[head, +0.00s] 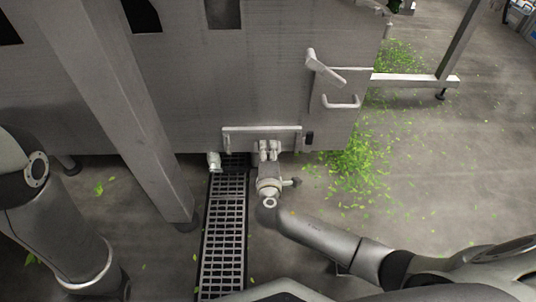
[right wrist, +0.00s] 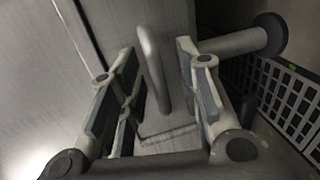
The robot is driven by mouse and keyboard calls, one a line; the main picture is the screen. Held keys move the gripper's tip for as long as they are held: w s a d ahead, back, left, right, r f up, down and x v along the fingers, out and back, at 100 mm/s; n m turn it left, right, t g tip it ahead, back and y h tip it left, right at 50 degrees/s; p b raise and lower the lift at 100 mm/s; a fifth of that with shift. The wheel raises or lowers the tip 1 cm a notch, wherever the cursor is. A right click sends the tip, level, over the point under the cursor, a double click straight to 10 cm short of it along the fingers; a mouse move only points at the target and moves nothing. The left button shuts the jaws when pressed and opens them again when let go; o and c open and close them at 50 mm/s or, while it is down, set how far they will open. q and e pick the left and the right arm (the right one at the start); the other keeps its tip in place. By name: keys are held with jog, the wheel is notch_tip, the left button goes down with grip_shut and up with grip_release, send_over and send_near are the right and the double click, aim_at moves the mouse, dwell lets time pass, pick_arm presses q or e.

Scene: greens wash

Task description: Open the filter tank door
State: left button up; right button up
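The grey metal tank (head: 200,95) fills the upper part of the head view. A pale horizontal bar (head: 262,129) runs along its lower front. A lever handle (head: 323,69) and a small U-shaped handle (head: 341,103) sit further right on it. My right gripper (head: 269,148) is just below the pale bar, fingers pointing at the tank. In the right wrist view my right gripper (right wrist: 155,95) is open, with a rounded grey handle (right wrist: 150,60) between its fingers, a gap showing on at least one side. Whether the fingers touch it is unclear. My left gripper is out of view.
A slotted floor drain (head: 223,240) runs below the tank, with a short pipe stub (head: 214,161) above it. A sloping metal leg (head: 125,110) stands left of my right gripper. Green leaf scraps (head: 358,165) litter the floor at right. Open floor lies further right.

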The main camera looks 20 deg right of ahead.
grip_shut()
dwell(0.5)
